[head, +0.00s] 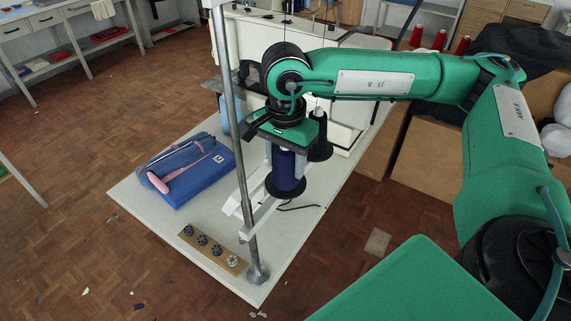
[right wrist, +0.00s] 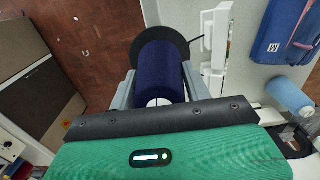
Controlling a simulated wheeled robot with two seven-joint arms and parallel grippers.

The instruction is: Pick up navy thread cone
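The navy thread cone (head: 286,172) stands upright on a black disc (head: 284,188) of the thread stand. My right gripper (head: 285,158) points down over it from above, with one finger on each side of the cone. In the right wrist view the navy cone (right wrist: 160,72) fills the space between the two grey fingers of the right gripper (right wrist: 160,84). No clear gap shows beside the cone, but I cannot tell whether the fingers press on it. The black disc also shows beyond the cone in that view (right wrist: 184,48). My left gripper is not in view.
A dark thread cone (head: 319,135) stands close behind on its own disc. A metal pole (head: 232,120) rises just left of the gripper.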

